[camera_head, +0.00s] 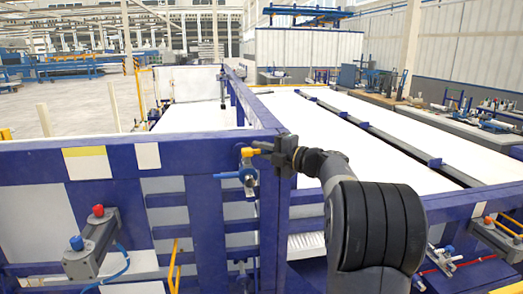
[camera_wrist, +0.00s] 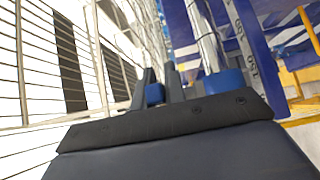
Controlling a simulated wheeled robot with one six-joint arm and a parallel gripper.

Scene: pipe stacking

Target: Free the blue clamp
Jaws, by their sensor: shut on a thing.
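The blue clamp (camera_head: 247,175) is on the front of the blue frame, beside the corner post, with a yellow part (camera_head: 249,152) just above it. My gripper (camera_head: 268,148) reaches the post from the right, its dark fingers beside the yellow part. In the wrist view the two dark fingers of my gripper (camera_wrist: 160,80) stand close together, with a small blue piece (camera_wrist: 155,94) between them. My gripper is shut on this piece, which looks like part of the clamp. A larger blue piece (camera_wrist: 223,82) with a silver rod is to the right. The exact grip point is small and partly hidden.
The blue frame's corner post (camera_head: 270,220) stands close to my gripper. A grey cylinder (camera_head: 92,245) with red and blue knobs is mounted at the left. White panels (camera_head: 330,125) lie behind the frame. A wire mesh (camera_wrist: 60,60) fills the wrist view's left side.

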